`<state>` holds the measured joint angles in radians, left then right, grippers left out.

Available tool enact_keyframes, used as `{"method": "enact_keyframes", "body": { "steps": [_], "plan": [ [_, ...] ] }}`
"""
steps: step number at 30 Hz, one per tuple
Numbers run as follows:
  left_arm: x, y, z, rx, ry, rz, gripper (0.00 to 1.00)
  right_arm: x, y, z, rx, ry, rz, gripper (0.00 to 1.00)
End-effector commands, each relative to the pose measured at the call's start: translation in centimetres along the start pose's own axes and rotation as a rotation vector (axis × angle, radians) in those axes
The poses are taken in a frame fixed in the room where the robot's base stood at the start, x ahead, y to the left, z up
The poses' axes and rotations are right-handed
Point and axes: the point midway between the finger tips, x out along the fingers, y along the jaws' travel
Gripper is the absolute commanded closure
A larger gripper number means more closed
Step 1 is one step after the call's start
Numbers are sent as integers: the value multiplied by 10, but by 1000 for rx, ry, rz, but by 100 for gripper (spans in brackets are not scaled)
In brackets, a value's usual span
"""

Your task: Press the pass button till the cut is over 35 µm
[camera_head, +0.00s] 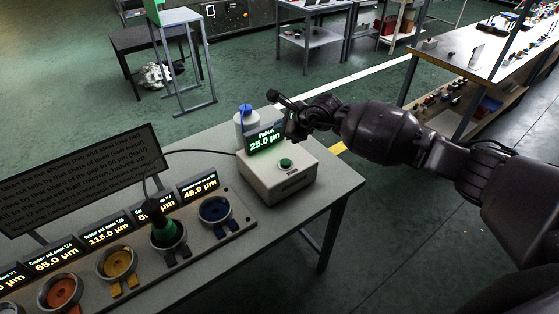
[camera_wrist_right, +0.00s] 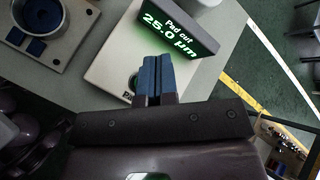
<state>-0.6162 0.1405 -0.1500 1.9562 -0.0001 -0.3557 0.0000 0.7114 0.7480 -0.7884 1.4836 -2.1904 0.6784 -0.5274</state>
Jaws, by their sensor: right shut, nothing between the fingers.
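A pale box (camera_head: 264,184) stands at the right end of the grey table. It has a green pass button (camera_head: 286,164) on its top. Its tilted display (camera_head: 265,142) reads "Pad cut 25.0 µm", and the same display shows in the right wrist view (camera_wrist_right: 172,32). My right gripper (camera_head: 291,127) is beside the display at the back right of the box, apart from the button in the head view. Its blue fingers (camera_wrist_right: 154,66) are shut and empty in the right wrist view, over the box top, and they partly hide the button there. My left gripper is not in view.
A white bottle with a blue cap (camera_head: 244,120) stands behind the display. A panel of coloured cups with small displays (camera_head: 198,188) fills the front left, with a green-handled tool in one cup. A dark text board (camera_head: 80,180) stands behind it.

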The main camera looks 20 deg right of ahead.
Motion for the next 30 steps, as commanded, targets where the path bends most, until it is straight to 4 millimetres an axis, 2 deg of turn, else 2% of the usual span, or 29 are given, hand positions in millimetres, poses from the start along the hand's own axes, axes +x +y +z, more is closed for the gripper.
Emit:
{"method": "enact_keyframes", "body": {
  "steps": [3,6,20,30],
  "plan": [
    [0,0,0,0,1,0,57,0,-1,-12,-90,72,-4,100],
    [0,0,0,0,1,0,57,-1,0,-16,-121,95,9,100],
    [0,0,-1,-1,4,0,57,1,2,-16,-128,90,11,100],
    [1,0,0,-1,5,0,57,22,16,-37,-128,91,11,100]
  ]
}}
